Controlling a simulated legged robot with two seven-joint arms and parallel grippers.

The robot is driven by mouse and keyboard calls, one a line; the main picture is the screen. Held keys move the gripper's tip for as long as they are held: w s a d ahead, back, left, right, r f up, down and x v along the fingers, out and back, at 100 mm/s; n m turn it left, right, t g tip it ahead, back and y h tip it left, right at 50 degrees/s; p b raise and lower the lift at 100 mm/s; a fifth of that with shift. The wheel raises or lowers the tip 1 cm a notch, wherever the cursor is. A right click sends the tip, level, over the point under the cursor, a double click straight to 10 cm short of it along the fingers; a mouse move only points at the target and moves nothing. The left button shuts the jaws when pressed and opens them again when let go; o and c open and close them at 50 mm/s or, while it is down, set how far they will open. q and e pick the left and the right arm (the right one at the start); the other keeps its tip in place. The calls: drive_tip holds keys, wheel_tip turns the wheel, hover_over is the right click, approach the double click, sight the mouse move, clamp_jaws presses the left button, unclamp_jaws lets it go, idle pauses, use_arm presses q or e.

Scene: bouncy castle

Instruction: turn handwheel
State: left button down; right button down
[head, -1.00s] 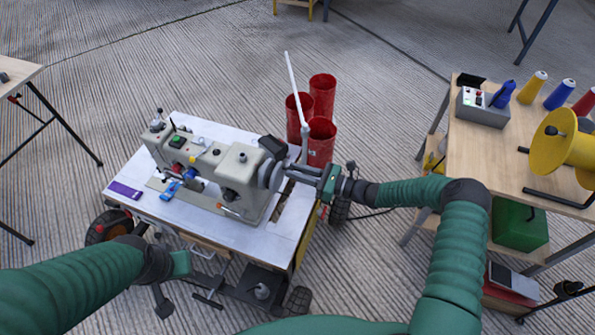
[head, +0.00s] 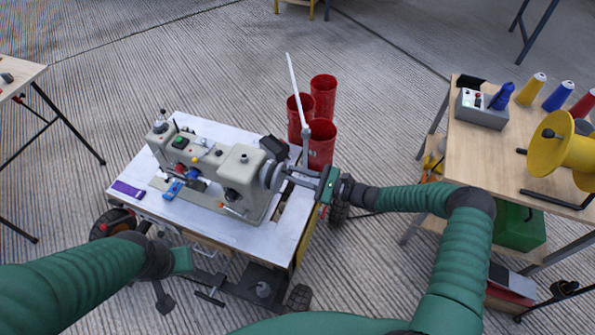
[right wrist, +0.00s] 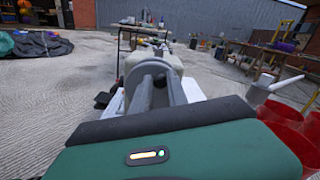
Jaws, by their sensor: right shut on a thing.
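A pale grey sewing machine (head: 205,172) stands on a white-topped cart. Its round grey handwheel (head: 266,175) is on the right end and also shows in the right wrist view (right wrist: 151,72). My right gripper (head: 284,175) reaches in from the right and is shut on the handwheel's rim. In the right wrist view its two grey fingers (right wrist: 158,92) lie on either side of the rim, partly hiding it. My left gripper (head: 184,261) is low at the cart's front edge, away from the wheel; its fingers are not clear.
Red bins (head: 322,140) and a thin white post (head: 296,90) stand just behind the handwheel. A wooden table (head: 480,155) with thread cones and a yellow spool (head: 562,145) is at the right. A purple item (head: 128,189) lies on the cart's left.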

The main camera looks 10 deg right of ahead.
drive_tip(key=shift+s+a+r+n+p, duration=0.1)
drive_tip(key=shift+s+a+n+p, duration=0.1)
drive_tip(key=shift+n, duration=0.4)
drive_tip(key=shift+s+a+n+p, duration=0.15)
drive_tip(key=shift+n, duration=0.45)
drive_tip(key=c, duration=1.6)
unclamp_jaws()
drive_tip(key=o, duration=0.3)
drive_tip(key=shift+a, duration=0.1)
drive_tip(key=v, duration=1.7)
drive_tip(key=shift+p, duration=0.4)
